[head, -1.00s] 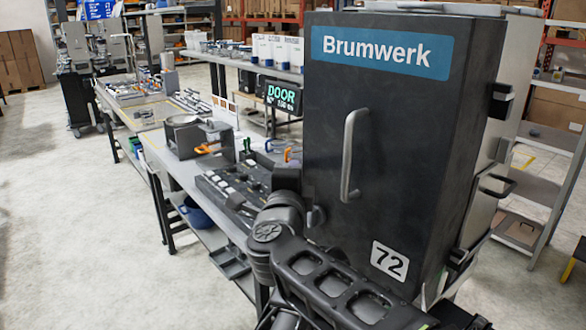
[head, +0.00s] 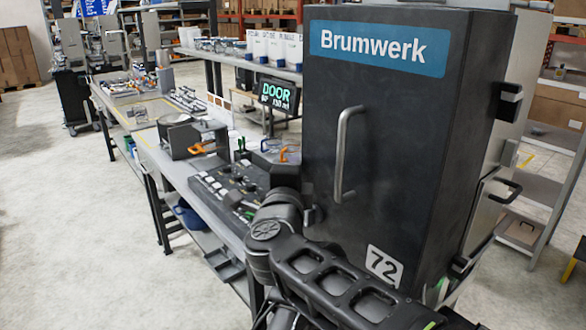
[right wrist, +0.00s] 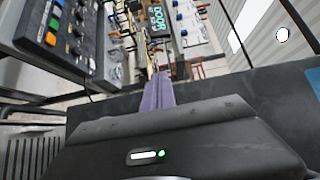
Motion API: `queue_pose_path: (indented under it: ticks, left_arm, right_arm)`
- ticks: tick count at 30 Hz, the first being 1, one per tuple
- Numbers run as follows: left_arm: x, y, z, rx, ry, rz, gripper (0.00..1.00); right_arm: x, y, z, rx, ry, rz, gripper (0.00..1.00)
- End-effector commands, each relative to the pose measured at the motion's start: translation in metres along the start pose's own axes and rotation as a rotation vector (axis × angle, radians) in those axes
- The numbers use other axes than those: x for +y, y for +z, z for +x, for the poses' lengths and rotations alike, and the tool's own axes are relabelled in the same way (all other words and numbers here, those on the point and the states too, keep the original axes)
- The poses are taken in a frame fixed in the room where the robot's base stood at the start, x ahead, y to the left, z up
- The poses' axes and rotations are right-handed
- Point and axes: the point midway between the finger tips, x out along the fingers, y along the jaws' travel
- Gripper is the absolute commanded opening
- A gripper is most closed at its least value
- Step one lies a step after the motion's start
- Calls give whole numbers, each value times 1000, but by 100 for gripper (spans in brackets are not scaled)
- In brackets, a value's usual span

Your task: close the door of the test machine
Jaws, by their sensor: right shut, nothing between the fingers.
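The test machine shows in the head view as a tall dark door (head: 400,130) with a blue Brumwerk label, a grey vertical handle (head: 343,155) and a 72 sticker. I cannot tell from its front how far it stands open. My right gripper (head: 285,178) is at the lower left of the door, left of and below the handle; its fingertips are not clear there. In the right wrist view its purple-grey fingers (right wrist: 157,92) are together and empty, with the door's dark surface (right wrist: 275,95) beside them. My left gripper is not in view.
A bench (head: 180,170) runs along the left with a control panel (head: 225,190) close to my right arm. A screen reading DOOR (head: 277,95) stands behind it. A grey shelf (head: 540,150) is at the right. The floor at the left is clear.

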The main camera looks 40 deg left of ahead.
Motion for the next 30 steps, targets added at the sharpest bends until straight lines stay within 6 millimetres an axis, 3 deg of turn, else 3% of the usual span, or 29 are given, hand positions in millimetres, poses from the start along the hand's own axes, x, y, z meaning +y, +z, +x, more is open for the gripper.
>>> queue_pose_path:
  ticks: [6,13,30]
  left_arm:
    - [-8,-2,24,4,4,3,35]
    - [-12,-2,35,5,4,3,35]
    - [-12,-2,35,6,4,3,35]
  right_arm:
    - [5,0,-35,-1,-3,0,0]
    - [2,0,-65,0,-1,-1,0]
    - [1,0,-69,0,0,-1,0]
